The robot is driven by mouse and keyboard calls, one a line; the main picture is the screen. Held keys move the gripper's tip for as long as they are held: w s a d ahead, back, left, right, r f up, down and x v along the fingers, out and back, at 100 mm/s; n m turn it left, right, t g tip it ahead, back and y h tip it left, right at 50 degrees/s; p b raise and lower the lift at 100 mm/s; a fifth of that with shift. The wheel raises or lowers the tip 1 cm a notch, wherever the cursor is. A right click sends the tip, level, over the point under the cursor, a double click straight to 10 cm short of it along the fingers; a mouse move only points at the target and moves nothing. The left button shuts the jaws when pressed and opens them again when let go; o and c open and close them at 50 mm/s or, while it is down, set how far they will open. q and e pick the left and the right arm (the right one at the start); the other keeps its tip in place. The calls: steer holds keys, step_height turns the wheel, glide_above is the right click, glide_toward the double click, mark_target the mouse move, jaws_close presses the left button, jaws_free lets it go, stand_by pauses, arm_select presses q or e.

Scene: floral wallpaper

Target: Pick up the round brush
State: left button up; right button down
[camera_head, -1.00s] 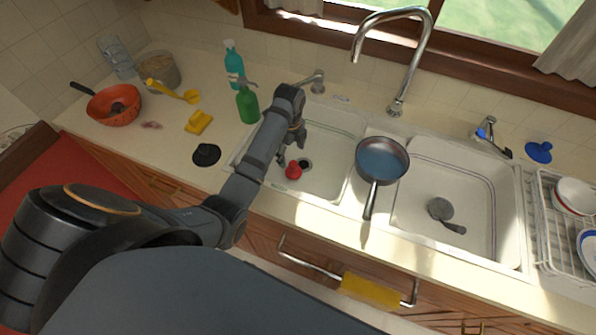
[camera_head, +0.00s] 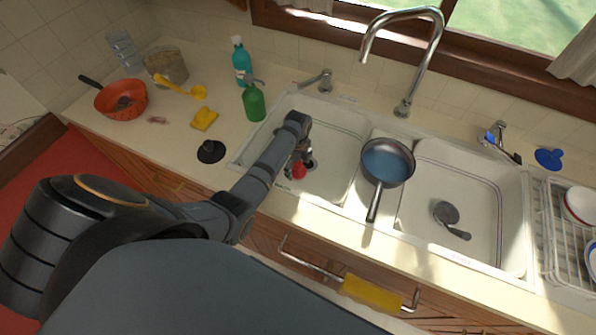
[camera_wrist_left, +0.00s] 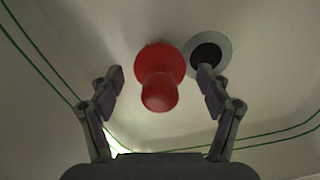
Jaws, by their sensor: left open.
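A red round-based thing with a knob handle, which looks like the round brush (camera_head: 298,171), stands in the left sink basin (camera_head: 338,150). In the left wrist view, the brush (camera_wrist_left: 160,85) is centred between the finger pads, with a visible gap on each side. My left gripper (camera_wrist_left: 159,84) is open and reaches down over it, with nothing held. In the head view my left gripper (camera_head: 300,158) is partly hidden behind my forearm, just above the brush. The brush's underside is hidden. My right gripper is not in view.
A dark drain (camera_wrist_left: 208,53) lies beside the brush. A blue pan (camera_head: 387,162) rests across the divider. A grey utensil (camera_head: 447,214) lies in the right basin. A green bottle (camera_head: 254,103) and a black stopper-like thing (camera_head: 210,151) stand left of the sink.

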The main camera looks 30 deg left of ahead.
arm_select(q)
steer(key=shift+f, duration=0.75)
steer(key=c, duration=1.3)
steer(key=shift+r, duration=0.1)
step_height(320, 180, up, 10)
steer(key=shift+f, duration=0.1)
